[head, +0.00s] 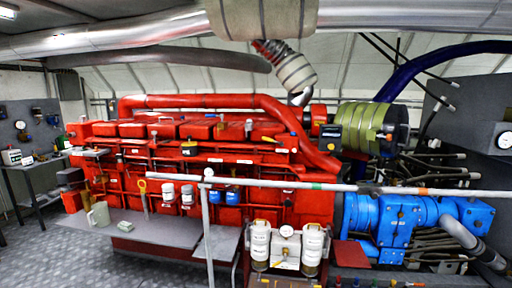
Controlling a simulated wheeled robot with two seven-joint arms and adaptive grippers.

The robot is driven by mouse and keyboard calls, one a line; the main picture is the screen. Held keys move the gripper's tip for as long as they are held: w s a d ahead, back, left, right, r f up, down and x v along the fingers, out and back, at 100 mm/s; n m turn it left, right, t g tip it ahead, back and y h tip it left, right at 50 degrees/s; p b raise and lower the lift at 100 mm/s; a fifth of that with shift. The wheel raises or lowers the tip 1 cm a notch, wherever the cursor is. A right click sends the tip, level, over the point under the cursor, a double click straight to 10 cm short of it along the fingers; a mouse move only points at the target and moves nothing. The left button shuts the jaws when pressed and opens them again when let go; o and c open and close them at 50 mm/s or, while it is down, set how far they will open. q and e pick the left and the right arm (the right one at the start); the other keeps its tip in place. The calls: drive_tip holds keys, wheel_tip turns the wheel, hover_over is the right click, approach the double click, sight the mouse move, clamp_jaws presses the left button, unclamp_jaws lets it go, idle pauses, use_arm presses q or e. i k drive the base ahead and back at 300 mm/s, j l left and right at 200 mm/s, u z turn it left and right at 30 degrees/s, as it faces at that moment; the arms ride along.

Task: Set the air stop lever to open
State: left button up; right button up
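A large red diesel engine (210,150) fills the middle of the head view. A yellow-green wrapped cylinder (360,122) sits at its right end, with a small dark box (330,131) in front of its left part. A wrapped grey duct (295,72) comes down from the ceiling pipe towards the engine's top right. I cannot make out which part is the air stop lever, nor its position. Neither of my grippers is in view.
A white railing (300,184) crosses in front of the engine, with a post (207,230). Two white canisters (260,242) flank a gauge. A blue pump unit (395,222) stands right. A jug (98,214) rests on the grey platform. Floor at lower left is clear.

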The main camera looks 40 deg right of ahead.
sight(281, 143)
drive_tip(key=z, duration=1.4)
